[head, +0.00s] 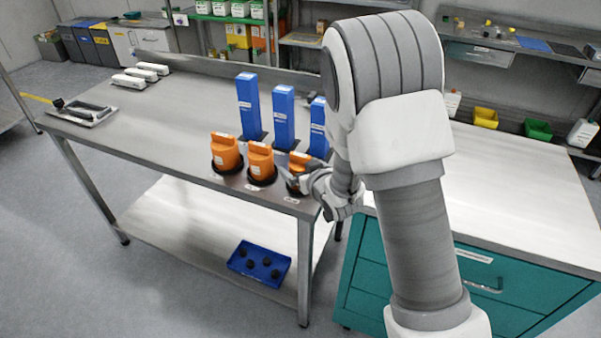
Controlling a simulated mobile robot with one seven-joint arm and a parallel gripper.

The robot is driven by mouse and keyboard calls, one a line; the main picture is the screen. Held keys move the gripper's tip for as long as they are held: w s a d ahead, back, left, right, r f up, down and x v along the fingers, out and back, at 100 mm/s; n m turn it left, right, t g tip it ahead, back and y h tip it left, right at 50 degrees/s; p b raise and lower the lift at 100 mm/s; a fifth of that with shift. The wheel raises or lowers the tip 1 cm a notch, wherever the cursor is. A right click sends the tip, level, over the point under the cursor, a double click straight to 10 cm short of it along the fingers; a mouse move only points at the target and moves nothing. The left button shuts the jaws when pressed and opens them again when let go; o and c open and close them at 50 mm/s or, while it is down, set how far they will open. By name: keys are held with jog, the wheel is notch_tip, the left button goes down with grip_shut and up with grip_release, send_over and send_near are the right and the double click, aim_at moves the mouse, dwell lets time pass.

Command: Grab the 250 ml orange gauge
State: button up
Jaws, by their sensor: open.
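Three orange gauges stand upright in a row on dark round bases near the table's front right corner: a left one (226,151), a middle one (260,161) and a right one (298,169). Small white labels lie in front of them, too small to read, so I cannot tell which is the 250 ml one. My gripper (297,181) is open at the right gauge, its fingers reaching in from the right and partly covering the gauge's lower part. I cannot tell whether the fingers touch it. The left and middle gauges are clear of my gripper.
Three blue upright blocks (284,117) stand close behind the gauges. White packs (137,77) and a grey tray (81,113) lie at the table's left. A blue tray (259,263) sits on the lower shelf. A teal drawer cabinet (505,292) stands on the right.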

jog(key=c, duration=1.3)
jog(key=shift+c, duration=0.7)
jog(key=shift+r, duration=0.1)
